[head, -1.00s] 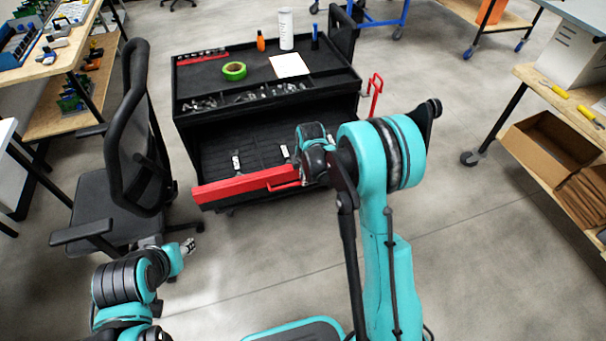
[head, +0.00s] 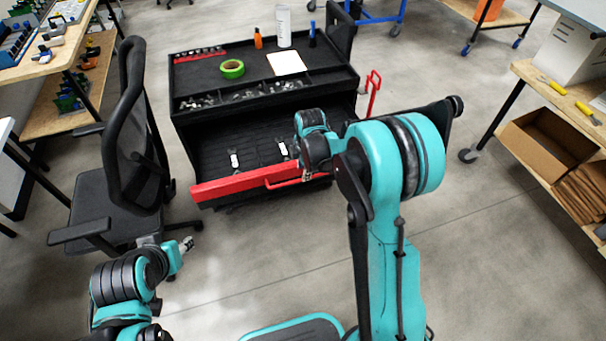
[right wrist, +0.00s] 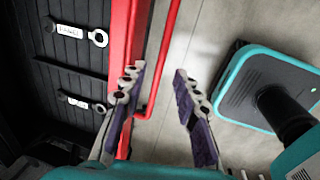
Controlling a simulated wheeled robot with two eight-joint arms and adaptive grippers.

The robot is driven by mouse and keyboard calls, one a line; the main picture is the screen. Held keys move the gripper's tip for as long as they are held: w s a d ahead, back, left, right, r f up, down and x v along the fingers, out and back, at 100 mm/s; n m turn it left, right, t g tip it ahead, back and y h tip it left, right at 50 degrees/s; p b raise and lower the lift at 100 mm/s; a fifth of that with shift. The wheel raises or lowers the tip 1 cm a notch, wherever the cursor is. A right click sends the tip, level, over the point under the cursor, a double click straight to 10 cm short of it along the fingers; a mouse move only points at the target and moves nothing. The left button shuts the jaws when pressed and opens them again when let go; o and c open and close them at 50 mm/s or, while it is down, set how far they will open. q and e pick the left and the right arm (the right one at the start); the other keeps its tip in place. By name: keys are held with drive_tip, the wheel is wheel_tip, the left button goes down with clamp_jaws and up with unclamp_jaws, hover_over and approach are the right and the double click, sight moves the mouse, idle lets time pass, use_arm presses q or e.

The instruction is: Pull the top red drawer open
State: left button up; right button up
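The top red drawer (head: 230,184) of the black cart is pulled out, with its dark inside showing. Its red bar handle (head: 285,182) runs along the front; it also shows in the right wrist view (right wrist: 164,62). My right gripper (head: 307,175) is at the handle's right end. In the right wrist view its two fingers (right wrist: 155,92) are apart, with the handle's bent end in the space between them. I cannot tell whether a finger touches it. My left gripper (head: 188,242) hangs at lower left, away from the cart; its fingers are too small to judge.
Two wrenches with white labels lie in the drawer (head: 234,158). The cart top (head: 208,72) carries green tape (head: 232,69), a white bottle (head: 283,26) and paper. A black chair (head: 125,150) stands close left of the cart. Floor in front of the drawer is clear.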

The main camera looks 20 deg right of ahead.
wheel_tip(320, 180, up, 8)
drive_tip(key=s, duration=0.1)
drive_tip(key=shift+s+f, duration=0.25)
drive_tip(key=s+r+m+t, duration=0.2)
drive_tip(key=s+r+m, duration=0.7)
drive_tip(key=s, duration=0.3)
drive_tip(key=s+a+f+m+t, duration=0.1)
drive_tip(key=s+m+t, duration=0.2)
drive_tip(key=s+m, duration=0.6)
drive_tip(key=shift+s, duration=0.9)
